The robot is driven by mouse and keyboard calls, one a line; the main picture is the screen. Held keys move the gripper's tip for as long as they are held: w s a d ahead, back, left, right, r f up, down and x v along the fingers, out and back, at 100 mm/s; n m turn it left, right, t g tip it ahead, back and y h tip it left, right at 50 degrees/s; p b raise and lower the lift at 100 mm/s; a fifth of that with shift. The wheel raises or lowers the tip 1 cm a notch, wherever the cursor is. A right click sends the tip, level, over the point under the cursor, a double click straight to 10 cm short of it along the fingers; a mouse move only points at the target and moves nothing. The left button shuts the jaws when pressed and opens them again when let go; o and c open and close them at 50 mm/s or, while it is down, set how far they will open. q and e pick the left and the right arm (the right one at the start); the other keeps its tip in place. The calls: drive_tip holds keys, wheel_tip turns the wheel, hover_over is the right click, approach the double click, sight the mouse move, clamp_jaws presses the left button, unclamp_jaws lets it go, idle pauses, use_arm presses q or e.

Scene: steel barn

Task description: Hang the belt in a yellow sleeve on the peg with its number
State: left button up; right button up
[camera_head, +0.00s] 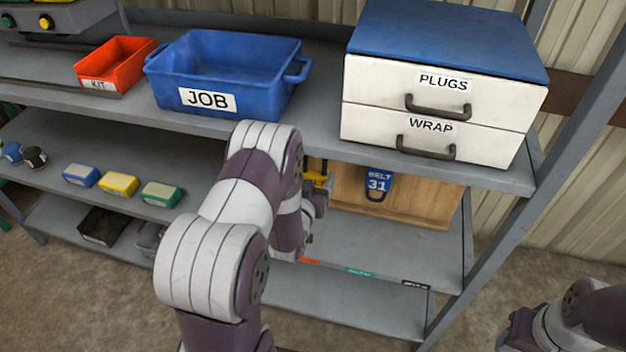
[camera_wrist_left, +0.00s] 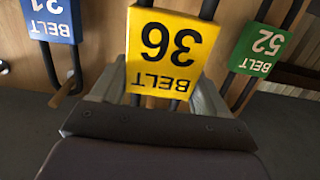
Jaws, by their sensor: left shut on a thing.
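The belt in a yellow sleeve (camera_wrist_left: 172,58) fills the middle of the left wrist view. Its sleeve reads BELT 36, upside down there. My left gripper (camera_wrist_left: 158,95) is shut on it, one finger at each side of the sleeve. In the head view only a strip of the yellow sleeve (camera_head: 317,181) shows, behind my left forearm. A blue-sleeved belt marked 31 (camera_head: 378,186) hangs at the wooden board (camera_head: 425,203). A wooden peg (camera_wrist_left: 63,99) shows beside it in the wrist view. No peg number is readable. My right gripper (camera_head: 512,332) is low right, its fingers unclear.
A green-sleeved belt marked 52 (camera_wrist_left: 258,48) hangs close on the other side. Above are a blue JOB bin (camera_head: 225,75), a red KIT tray (camera_head: 115,62) and a drawer unit (camera_head: 440,85). The shelf (camera_head: 400,250) below the board looks clear.

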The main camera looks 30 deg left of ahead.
use_arm(q)
drive_tip(key=shift+r+b+x, duration=0.2)
drive_tip(key=shift+b+x, duration=0.3)
drive_tip(key=shift+x, duration=1.05)
drive_tip(key=shift+r+b+x, duration=0.15)
drive_tip(key=shift+b+x, duration=0.35)
drive_tip(key=shift+x, duration=1.05)
drive_tip(key=shift+f+b, duration=0.5)
drive_tip(key=shift+b, duration=0.05)
